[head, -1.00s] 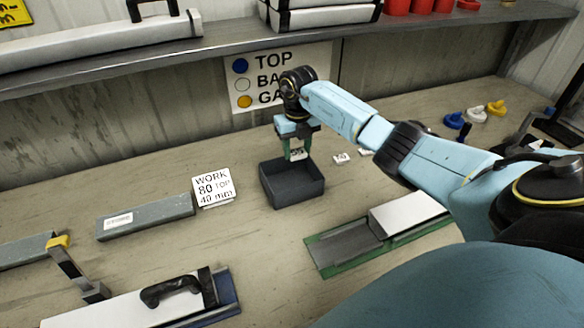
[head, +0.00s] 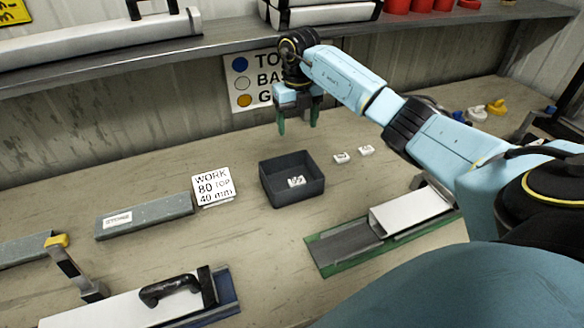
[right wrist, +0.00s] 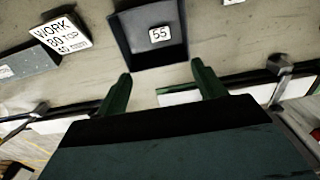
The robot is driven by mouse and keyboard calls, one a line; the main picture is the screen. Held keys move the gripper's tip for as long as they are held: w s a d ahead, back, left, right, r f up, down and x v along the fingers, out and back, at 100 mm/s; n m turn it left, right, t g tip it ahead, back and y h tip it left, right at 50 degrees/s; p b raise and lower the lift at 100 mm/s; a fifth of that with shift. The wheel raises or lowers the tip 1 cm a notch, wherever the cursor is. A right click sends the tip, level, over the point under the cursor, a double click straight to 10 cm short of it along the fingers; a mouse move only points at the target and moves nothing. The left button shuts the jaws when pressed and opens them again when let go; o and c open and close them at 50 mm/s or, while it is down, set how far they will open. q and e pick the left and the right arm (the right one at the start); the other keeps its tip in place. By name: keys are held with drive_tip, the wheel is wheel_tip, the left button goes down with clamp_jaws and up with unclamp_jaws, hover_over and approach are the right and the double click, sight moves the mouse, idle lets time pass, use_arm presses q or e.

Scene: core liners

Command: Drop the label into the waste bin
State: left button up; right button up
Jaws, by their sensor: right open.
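The waste bin (head: 276,191) is a dark grey open box on the bench, in the middle of the head view. A small white label (head: 297,181) lies on its floor. In the right wrist view the label (right wrist: 159,34) reads "55" inside the bin (right wrist: 128,58). My right gripper (head: 297,126) is open and empty, raised above and behind the bin with its green fingers pointing down. It also shows in the right wrist view (right wrist: 158,88). My left gripper is in neither view.
Two small white labels (head: 342,158) (head: 366,150) lie right of the bin. A white work card (head: 213,186) stands at its left beside a grey bar (head: 146,217). A green tray (head: 326,262) with a white block lies at the front right. A shelf (head: 106,68) runs above.

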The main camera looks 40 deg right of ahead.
wheel_tip(320, 180, up, 5)
drive_tip(key=shift+r, duration=0.15)
idle(0.5)
